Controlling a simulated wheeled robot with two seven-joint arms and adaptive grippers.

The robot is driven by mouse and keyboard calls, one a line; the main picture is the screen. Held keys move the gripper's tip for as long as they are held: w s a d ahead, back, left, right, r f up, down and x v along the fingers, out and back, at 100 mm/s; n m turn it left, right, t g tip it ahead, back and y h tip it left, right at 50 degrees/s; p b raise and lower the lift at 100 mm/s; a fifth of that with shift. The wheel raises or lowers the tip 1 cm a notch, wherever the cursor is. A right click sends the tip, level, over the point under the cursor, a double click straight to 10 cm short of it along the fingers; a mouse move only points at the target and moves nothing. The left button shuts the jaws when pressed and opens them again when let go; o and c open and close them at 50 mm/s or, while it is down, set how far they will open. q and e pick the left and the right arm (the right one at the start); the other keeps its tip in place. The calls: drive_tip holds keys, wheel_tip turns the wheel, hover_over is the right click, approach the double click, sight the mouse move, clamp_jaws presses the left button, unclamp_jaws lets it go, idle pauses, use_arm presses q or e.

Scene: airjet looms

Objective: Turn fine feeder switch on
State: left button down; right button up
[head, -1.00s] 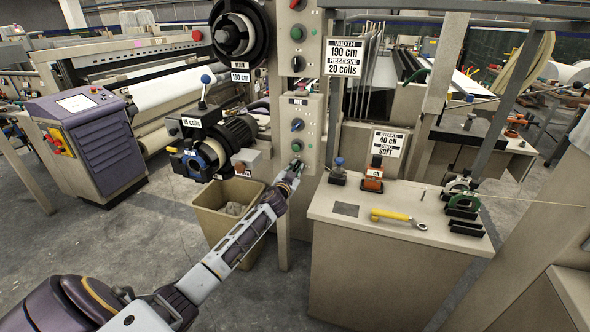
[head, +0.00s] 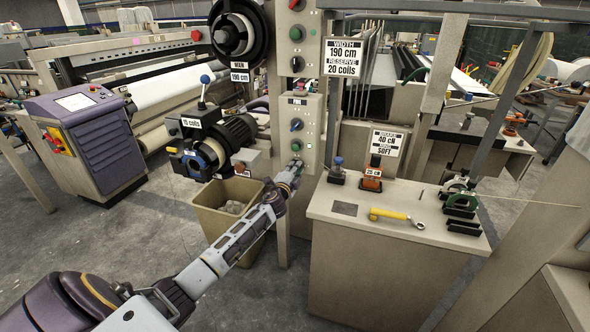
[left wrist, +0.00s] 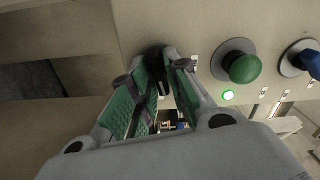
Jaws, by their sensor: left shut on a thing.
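The feeder control panel (head: 313,112) stands upright on a post in the middle of the head view. It carries a blue knob (head: 297,125), a green button (head: 297,145) below it, and a lit green lamp (head: 310,146) beside the button. The lamp glows in the left wrist view (left wrist: 228,95) too, near the green button (left wrist: 240,66). My left gripper (head: 296,164) is at the lowest control of the panel. In the left wrist view its fingertips (left wrist: 166,62) are shut on a dark switch knob (left wrist: 157,58), mostly hidden between them. My right gripper is not in view.
A second panel with a red button (head: 295,4) is above. A motor feeder (head: 238,131) and a beige bin (head: 211,210) are to the left.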

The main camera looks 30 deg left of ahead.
use_arm(q)
drive_tip(key=shift+f+m, duration=0.1)
drive_tip(key=shift+m, duration=1.1)
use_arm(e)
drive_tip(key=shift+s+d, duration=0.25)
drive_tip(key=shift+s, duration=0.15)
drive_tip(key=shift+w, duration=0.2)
use_arm(q)
drive_tip(key=c, duration=1.5)
unclamp_jaws()
drive_tip(key=shift+s+d, duration=0.1)
drive_tip(key=shift+s, duration=0.1)
drive_tip(key=shift+v, duration=5.8)
